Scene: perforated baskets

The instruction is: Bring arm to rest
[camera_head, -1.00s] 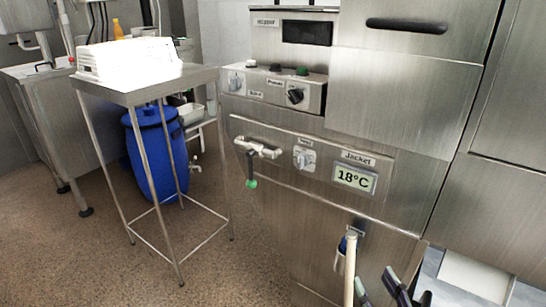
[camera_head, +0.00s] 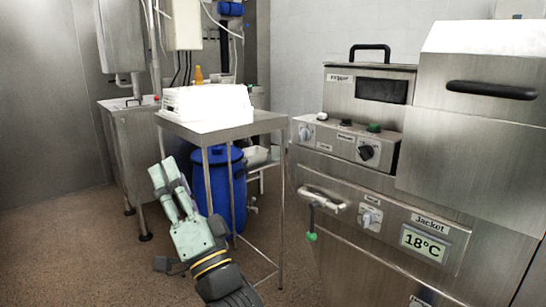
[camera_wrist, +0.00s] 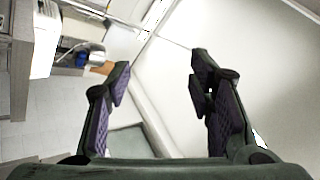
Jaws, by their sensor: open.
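My gripper (camera_head: 167,172) is in the lower left of the head view, on its pale green arm end, in front of the steel side table. Its fingers point up and away from me. In the wrist view my gripper (camera_wrist: 160,78) has two dark fingers with purple pads set well apart. Nothing is between them, so it is open and empty.
A steel table (camera_head: 235,128) holds a white stack of baskets (camera_head: 208,103); a blue barrel (camera_head: 226,190) stands below it. A steel machine (camera_head: 340,165) with a Jacket display (camera_head: 422,243) fills the right. Speckled floor (camera_head: 60,250) at left is clear.

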